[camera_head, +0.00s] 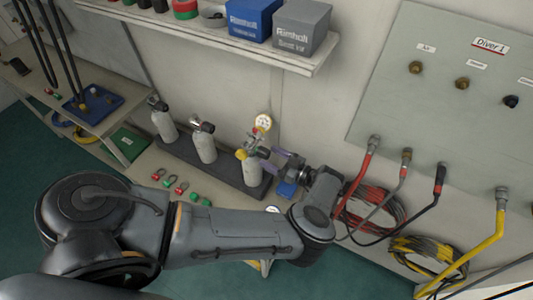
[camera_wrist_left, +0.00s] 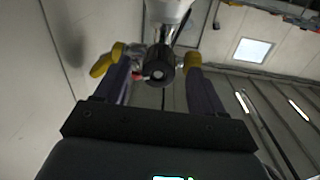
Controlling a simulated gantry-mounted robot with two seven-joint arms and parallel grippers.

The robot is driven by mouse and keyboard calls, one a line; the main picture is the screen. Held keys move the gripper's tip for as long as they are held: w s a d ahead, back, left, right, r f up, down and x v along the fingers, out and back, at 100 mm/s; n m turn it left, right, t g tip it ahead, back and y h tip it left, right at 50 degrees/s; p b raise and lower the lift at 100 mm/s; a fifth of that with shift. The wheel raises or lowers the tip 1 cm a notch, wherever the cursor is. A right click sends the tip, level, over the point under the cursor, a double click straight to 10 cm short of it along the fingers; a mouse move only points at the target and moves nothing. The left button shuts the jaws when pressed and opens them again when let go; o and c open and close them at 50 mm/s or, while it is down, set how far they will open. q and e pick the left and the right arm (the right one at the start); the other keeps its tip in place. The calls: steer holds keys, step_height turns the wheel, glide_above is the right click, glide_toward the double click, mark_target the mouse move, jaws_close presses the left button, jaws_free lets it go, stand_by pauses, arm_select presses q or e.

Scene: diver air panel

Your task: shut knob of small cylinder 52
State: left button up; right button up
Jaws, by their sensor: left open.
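Three small grey cylinders stand in a dark rack (camera_head: 218,170): a left one (camera_head: 164,126), a middle one (camera_head: 206,148) and a right one (camera_head: 253,172). Their numbers are not readable, so I cannot tell which is 52. My left gripper (camera_head: 247,147) is at the top of the right cylinder, coming from the right. In the left wrist view the gripper (camera_wrist_left: 150,61) is open, with its yellow-tipped fingers on either side of a black knob (camera_wrist_left: 160,63). I cannot tell whether either finger touches it. The right gripper is not in view.
A round gauge (camera_head: 263,122) sits just above the right cylinder. A shelf (camera_head: 200,32) with blue and grey boxes is above. A wall panel (camera_head: 440,90) with coloured hoses is at right. Red and green shackles (camera_head: 175,184) lie in front of the rack.

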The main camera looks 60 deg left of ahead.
arm_select(q)
steer(key=shift+p+x, duration=0.3)
steer(key=shift+x, duration=1)
steer(key=c, duration=1.1)
steer(key=shift+o, duration=0.2)
steer(key=shift+f+m+b, duration=0.2)
steer(key=shift+m+b, duration=0.3)
steer(key=shift+b, duration=0.1)
steer(key=shift+m+b, duration=0.45)
steer(key=shift+m, duration=0.25)
steer(key=shift+r+m, duration=0.2)
steer(key=shift+m, duration=1)
steer(key=shift+d, duration=0.1)
